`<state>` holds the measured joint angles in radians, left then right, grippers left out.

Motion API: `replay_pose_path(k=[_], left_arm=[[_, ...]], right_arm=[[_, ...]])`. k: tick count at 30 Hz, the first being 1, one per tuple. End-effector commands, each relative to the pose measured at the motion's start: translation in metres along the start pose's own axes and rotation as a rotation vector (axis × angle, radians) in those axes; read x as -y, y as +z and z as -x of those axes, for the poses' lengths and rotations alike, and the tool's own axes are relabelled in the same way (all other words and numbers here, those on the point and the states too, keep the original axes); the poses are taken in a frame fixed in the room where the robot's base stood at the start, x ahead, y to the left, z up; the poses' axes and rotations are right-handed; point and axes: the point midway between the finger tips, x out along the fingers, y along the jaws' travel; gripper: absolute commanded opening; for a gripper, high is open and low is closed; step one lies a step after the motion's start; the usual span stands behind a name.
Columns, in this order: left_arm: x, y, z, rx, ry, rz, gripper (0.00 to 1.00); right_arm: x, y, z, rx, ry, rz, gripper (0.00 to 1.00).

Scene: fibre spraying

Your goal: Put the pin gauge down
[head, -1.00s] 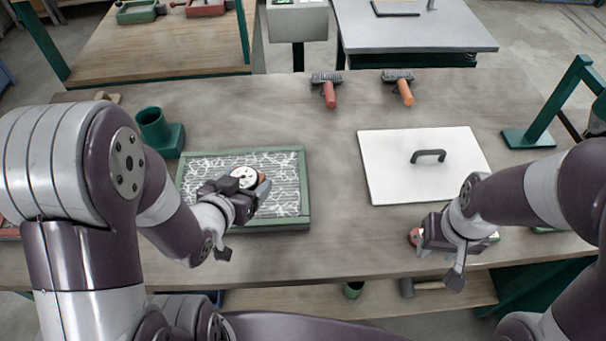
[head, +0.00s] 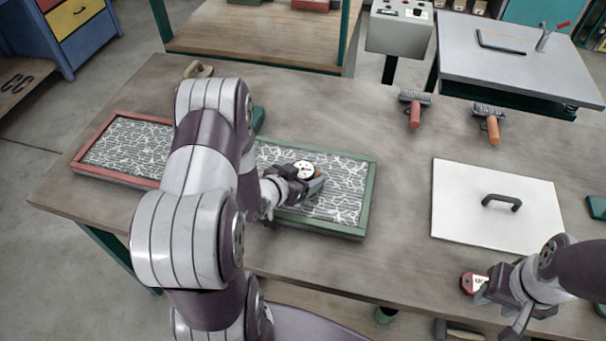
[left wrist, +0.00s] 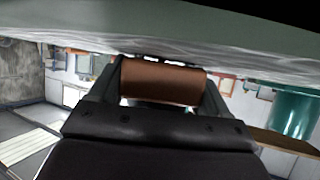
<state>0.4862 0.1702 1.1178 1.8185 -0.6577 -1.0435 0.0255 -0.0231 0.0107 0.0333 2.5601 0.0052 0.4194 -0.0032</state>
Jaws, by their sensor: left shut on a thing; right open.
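The pin gauge, with a round white dial (head: 304,170), is over the green-framed tray (head: 372,190) of fibre-covered grey panel. My left gripper (head: 314,184) is shut on the gauge's brown grip. In the left wrist view, the brown cylindrical grip (left wrist: 162,82) sits between the two fingers, close to the tray surface. I cannot tell whether the gauge touches the panel. My right gripper (head: 500,296) is open near the table's front edge, beside a red round object with a white label (head: 474,283).
A red-framed tray (head: 92,136) lies at left, partly behind my left arm. A white board with a black handle (head: 500,235) lies at right. Two brushes, one red-handled (head: 415,112) and one orange-handled (head: 492,127), lie at the back. Bare table separates the green tray and board.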

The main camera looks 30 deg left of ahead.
Motion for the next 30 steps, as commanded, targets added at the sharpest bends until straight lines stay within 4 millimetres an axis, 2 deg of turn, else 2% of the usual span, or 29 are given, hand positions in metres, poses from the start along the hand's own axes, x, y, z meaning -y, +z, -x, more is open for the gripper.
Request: replay_pose_path(k=[10,11,12,20,23,26,30], left_arm=[[0.0,0.004,-0.002,-0.002,-0.001,0.0,0.31],[0.0,0.003,-0.002,-0.001,-0.001,0.0,0.86],[0.0,0.003,-0.002,-0.001,-0.001,0.0,0.99],[0.0,0.0,0.0,-0.001,-0.001,0.0,1.0],[0.001,-0.001,0.007,0.0,-0.003,0.001,1.0],[0.001,-0.001,0.025,-0.001,-0.005,0.002,1.0],[0.002,-0.001,0.06,-0.002,-0.007,0.003,1.0]], right_arm=[[0.0,0.001,-0.004,0.0,0.0,0.0,0.43],[0.0,0.0,-0.003,0.0,0.0,0.0,0.43],[0.0,0.0,-0.003,0.0,0.0,0.0,0.43],[0.0,0.0,-0.001,0.0,0.0,0.0,0.43],[0.0,0.0,0.0,0.0,0.0,0.0,0.43],[0.0,0.0,0.0,0.0,0.0,0.0,0.43],[0.0,0.0,0.0,0.0,0.0,0.0,0.43]])
